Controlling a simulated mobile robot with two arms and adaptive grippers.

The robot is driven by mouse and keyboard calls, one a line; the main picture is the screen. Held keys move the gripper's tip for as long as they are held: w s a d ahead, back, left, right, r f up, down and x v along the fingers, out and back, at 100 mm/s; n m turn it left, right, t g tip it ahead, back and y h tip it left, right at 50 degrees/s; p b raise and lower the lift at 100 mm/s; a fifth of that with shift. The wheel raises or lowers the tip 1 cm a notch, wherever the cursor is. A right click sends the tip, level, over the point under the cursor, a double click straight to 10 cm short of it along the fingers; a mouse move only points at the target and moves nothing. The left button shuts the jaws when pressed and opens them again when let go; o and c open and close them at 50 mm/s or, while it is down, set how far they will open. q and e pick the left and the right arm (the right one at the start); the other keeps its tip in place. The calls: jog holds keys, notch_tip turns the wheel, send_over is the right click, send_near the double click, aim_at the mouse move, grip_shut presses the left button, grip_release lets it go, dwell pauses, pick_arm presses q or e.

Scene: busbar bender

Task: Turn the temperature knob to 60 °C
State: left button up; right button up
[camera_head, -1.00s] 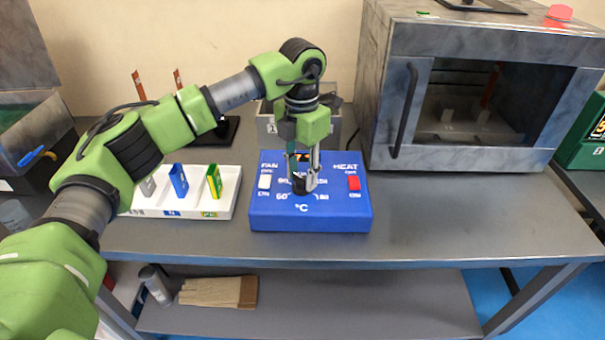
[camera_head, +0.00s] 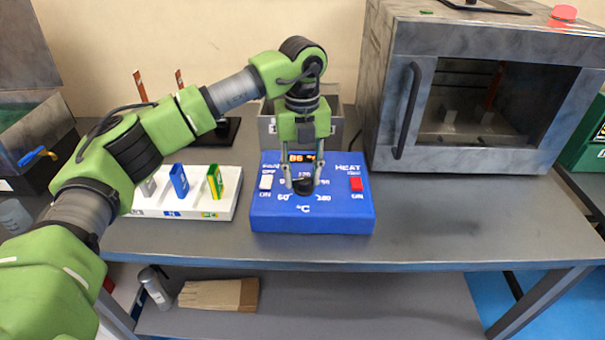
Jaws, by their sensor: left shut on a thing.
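The blue control box (camera_head: 345,218) stands on the grey bench in the head view. Its black temperature knob (camera_head: 303,187) sits in the middle of the top face, with 60 printed at its lower left. My left gripper (camera_head: 303,184) points down and is shut on the knob, one finger on each side. The fingers partly cover the dial scale. A small orange display (camera_head: 300,157) behind the gripper seems to read 86, partly hidden. A white fan switch (camera_head: 266,182) is left of the knob and a red heat switch (camera_head: 356,184) is right. My right gripper is not in view.
A white tray (camera_head: 228,208) with coloured upright pieces stands left of the box. A grey metal oven (camera_head: 388,120) with a door handle stands at the right. A grey bin (camera_head: 345,120) is behind the box. The bench front is clear.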

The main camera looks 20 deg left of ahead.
aim_at(302, 179)
pick_arm(q)
jog(key=shift+s+f+n, duration=0.15)
jog(key=shift+n, duration=1.65)
jog(key=o, duration=1.1)
notch_tip(302, 179, up, 12)
